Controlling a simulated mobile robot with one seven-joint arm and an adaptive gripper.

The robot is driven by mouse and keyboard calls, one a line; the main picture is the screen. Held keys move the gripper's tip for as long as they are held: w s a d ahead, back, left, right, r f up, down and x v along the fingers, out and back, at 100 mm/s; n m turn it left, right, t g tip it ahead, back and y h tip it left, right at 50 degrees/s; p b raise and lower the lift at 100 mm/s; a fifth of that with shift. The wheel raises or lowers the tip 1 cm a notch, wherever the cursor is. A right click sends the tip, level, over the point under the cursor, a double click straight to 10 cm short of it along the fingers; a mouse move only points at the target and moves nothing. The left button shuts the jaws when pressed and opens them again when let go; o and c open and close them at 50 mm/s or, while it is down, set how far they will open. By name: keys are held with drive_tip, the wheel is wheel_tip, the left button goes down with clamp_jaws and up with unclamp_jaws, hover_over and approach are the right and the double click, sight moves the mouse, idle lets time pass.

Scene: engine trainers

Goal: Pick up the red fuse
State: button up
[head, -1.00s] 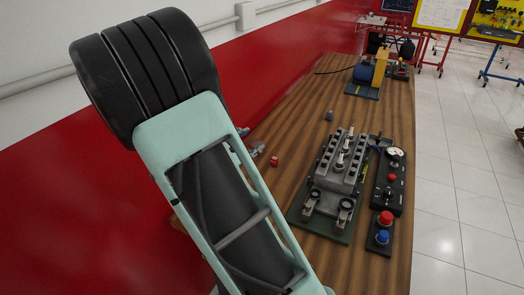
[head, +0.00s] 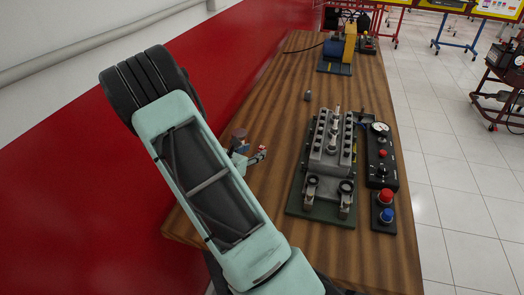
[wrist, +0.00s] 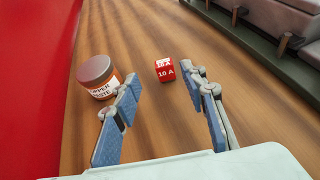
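The red fuse (wrist: 165,70) is a small red block with a white top edge, marked "10 A". It rests on the wooden bench, just ahead of and between my fingertips in the wrist view. In the head view the fuse (head: 263,149) is a small red spot at the fingers' end. My gripper (wrist: 169,88) is open and empty, its blue-padded fingers spread wide with bare wood between them. It also shows in the head view (head: 250,158), partly hidden behind my arm.
A jar of copper paste (wrist: 97,74) stands just left of the left finger. The engine block (head: 330,145) on its green base lies to the right, with a control panel (head: 381,160) beyond. A small grey object (head: 307,96) stands farther back. Bare wood surrounds the fuse.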

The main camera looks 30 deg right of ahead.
sight(261, 149)
drive_tip(key=shift+s+p+x, duration=0.15)
drive_tip(key=shift+p+x, duration=0.05)
drive_tip(key=shift+x, duration=1.15)
drive_tip(key=shift+s+p+x, duration=0.1)
drive_tip(key=shift+p+x, duration=0.05)
drive_tip(key=shift+x, duration=1.25)
drive_tip(key=shift+d, duration=0.1)
drive_tip(key=shift+c, duration=0.6)
drive_tip(key=c, duration=0.8)
